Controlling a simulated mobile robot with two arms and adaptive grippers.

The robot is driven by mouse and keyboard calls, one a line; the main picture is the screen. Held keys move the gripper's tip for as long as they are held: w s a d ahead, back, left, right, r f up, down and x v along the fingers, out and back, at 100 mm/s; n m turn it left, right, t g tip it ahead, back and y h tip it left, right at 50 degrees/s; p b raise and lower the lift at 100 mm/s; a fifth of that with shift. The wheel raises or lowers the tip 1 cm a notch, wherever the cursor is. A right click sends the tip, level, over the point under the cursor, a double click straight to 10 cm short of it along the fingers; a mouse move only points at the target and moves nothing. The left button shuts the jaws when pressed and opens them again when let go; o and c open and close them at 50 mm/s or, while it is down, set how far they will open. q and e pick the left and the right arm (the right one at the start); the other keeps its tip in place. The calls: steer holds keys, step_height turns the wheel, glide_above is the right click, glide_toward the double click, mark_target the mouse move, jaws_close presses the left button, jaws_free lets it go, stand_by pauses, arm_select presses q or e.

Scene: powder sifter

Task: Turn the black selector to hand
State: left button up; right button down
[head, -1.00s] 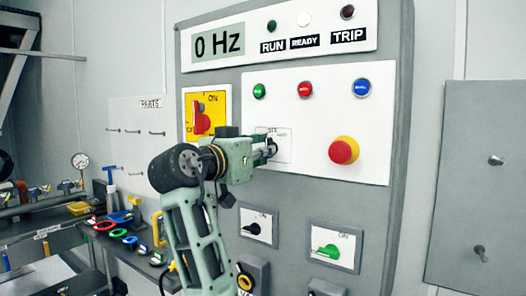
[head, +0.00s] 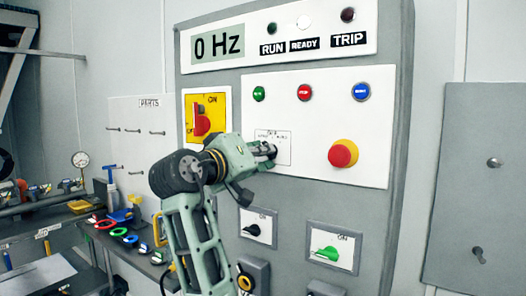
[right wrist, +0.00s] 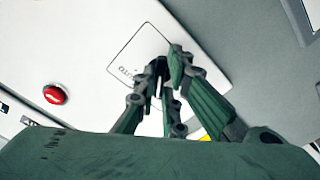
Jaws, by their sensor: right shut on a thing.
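My right gripper (head: 268,151) is at the white panel, its jaws closed over the centre of a square marked plate (head: 283,136). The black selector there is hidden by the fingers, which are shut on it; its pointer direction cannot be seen. The plate carries small lettering, with OFF at the top and AUTO at the right. In the right wrist view, my fingers (right wrist: 170,72) reach to the plate (right wrist: 136,52), close together. My left gripper is not in view.
A red mushroom button (head: 343,154) is right of my gripper. A yellow plate with a red switch (head: 203,118) is upper left. Green (head: 259,93), red (head: 304,92) and blue (head: 361,91) buttons are above. A small black switch (head: 253,229) and a green switch (head: 327,253) are below.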

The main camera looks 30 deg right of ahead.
steer(key=shift+n, duration=0.9)
steer(key=c, duration=1.8)
jaws_free()
steer(key=shift+c, duration=0.2)
steer(key=shift+a, duration=0.15)
steer(key=v, duration=1.1)
steer(key=shift+s+a, duration=0.2)
steer(key=shift+a, duration=0.15)
